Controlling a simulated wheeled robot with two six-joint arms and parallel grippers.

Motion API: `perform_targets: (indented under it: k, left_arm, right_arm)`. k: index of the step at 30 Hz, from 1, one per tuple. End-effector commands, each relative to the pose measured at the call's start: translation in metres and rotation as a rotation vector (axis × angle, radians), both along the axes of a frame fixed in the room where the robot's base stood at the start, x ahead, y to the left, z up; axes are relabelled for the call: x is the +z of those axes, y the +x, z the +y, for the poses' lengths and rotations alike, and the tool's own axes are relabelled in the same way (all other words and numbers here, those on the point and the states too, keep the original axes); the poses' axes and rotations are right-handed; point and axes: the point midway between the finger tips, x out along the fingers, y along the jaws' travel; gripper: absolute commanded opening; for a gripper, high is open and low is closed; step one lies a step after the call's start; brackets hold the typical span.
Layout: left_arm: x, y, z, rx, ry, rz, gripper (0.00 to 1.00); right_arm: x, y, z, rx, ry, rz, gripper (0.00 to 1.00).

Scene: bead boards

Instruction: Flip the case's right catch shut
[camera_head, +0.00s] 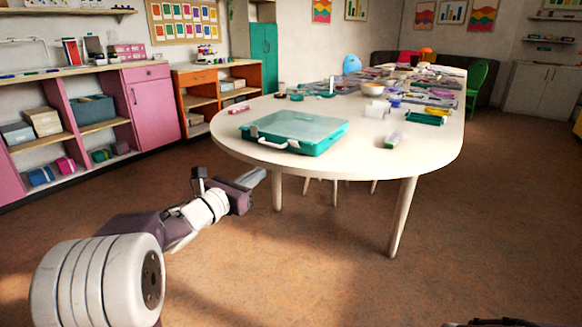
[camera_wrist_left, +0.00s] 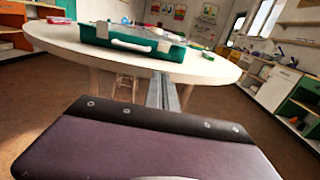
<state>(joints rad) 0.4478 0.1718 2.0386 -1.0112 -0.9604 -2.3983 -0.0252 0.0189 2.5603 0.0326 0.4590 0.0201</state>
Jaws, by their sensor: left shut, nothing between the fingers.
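The teal case (camera_head: 320,146) with a pale translucent lid lies flat near the table's front left edge, its lid down. It also shows in the left wrist view (camera_wrist_left: 185,54). A white handle (camera_wrist_left: 130,45) is on its front side. White catches flank it: the left catch (camera_wrist_left: 102,29) and the right catch (camera_wrist_left: 165,47). The right catch is too small to tell whether it is flipped shut. My left gripper (camera_head: 258,175) is shut and empty, in front of and below the tabletop edge, apart from the case. Its fingers also show in the left wrist view (camera_wrist_left: 163,92). My right gripper is out of view.
The white round-ended table (camera_head: 345,166) has free room around the case. Trays, bowls and other clutter fill the far part. A table leg (camera_head: 277,193) stands near my left gripper.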

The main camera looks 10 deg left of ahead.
Motion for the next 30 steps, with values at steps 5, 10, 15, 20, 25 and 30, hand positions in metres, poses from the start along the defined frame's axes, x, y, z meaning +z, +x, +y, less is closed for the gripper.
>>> perform_targets:
  k: [5, 10, 15, 20, 25, 30]
  left_arm:
    - [0.005, 0.005, -0.001, -0.001, -0.003, 0.002, 0.00]
    - [0.011, 0.031, -0.011, -0.004, -0.006, 0.006, 0.00]
    - [0.005, 0.067, -0.023, -0.003, -0.005, 0.002, 0.00]
    - [0.000, 0.099, -0.034, -0.003, -0.003, 0.000, 0.00]
    - [0.023, 0.115, -0.039, -0.002, -0.003, -0.001, 0.00]
    - [0.031, 0.122, -0.041, -0.001, -0.003, 0.000, 0.00]
  right_arm:
    - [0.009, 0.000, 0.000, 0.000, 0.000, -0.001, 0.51]
    - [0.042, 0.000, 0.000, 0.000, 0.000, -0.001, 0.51]
    - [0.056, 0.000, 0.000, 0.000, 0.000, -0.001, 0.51]
    - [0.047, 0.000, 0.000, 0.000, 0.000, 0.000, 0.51]
    - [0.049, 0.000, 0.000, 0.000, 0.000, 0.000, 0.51]
    - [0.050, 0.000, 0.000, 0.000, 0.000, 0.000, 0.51]
